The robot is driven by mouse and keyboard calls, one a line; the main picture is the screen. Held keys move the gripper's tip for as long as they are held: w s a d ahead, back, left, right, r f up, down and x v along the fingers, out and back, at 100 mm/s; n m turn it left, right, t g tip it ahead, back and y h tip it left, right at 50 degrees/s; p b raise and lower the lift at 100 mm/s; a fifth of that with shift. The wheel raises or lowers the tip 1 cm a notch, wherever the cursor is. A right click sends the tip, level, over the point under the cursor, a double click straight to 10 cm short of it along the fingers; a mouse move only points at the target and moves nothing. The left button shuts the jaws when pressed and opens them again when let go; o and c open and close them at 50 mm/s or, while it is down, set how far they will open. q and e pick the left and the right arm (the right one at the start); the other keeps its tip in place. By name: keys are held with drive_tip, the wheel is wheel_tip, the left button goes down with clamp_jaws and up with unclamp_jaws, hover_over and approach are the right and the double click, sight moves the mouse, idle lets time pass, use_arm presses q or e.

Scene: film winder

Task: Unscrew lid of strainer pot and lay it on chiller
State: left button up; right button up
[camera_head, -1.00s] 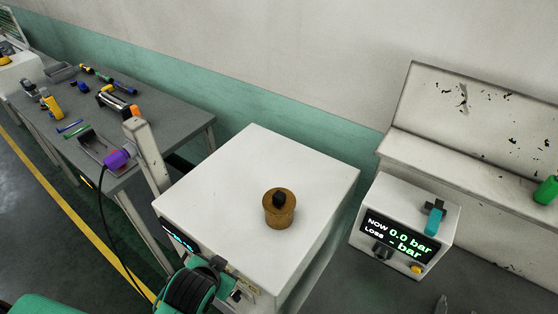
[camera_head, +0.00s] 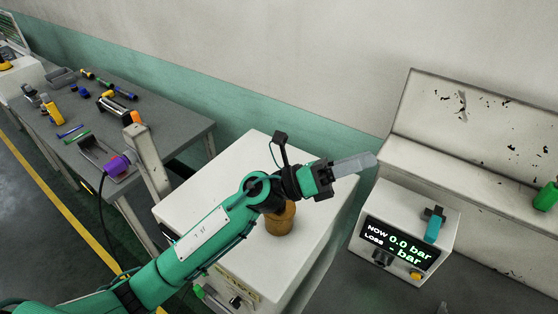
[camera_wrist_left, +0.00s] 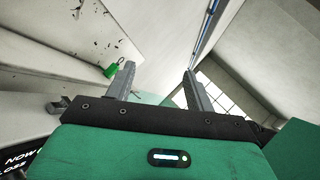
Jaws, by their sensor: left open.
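The strainer pot (camera_head: 281,222) is brown and stands upright on the white top of the chiller (camera_head: 243,165). My left arm crosses in front of it in the head view and hides its upper part, including the lid with its black knob. My left gripper (camera_head: 368,161) is above and to the right of the pot, apart from it, pointing right. In the left wrist view the left gripper (camera_wrist_left: 159,70) has its two grey fingers spread with nothing between them. Small grey tips at the bottom edge of the head view may be my right gripper (camera_head: 456,307); its jaws are unclear.
A pressure tester (camera_head: 405,232) reading 0.0 bar stands to the right of the chiller. A green object (camera_head: 546,196) lies on the worn white bench at right. A grey table (camera_head: 150,113) with tools stands at left. The chiller top around the pot is clear.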

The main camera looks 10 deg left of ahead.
use_arm(q)
wheel_tip(320, 180, down, 10)
drive_tip(key=m+g+y, duration=0.8)
drive_tip(key=m+y, duration=0.2)
drive_tip(key=m, duration=0.3)
drive_tip(key=w+a+f+m+t+y, duration=0.1)
drive_tip(key=w+a+y, duration=0.45)
drive_tip(key=a, duration=0.25)
drive_tip(key=w+a+f+m+t+y, duration=0.1)
drive_tip(key=w+a+y, duration=0.3)
drive_tip(key=a+y, duration=0.4)
drive_tip(key=shift+h, duration=0.65)
drive_tip(key=f+p, duration=0.6)
drive_tip(key=f, duration=0.6)
drive_tip(key=shift+a+f, duration=0.1)
drive_tip(key=shift+a, duration=0.1)
drive_tip(key=shift+f, duration=0.85)
use_arm(e)
wheel_tip(320, 180, up, 6)
drive_tip(key=shift+d+r, duration=0.15)
drive_tip(key=shift+d, duration=0.15)
use_arm(q)
drive_tip(key=shift+c, duration=0.4)
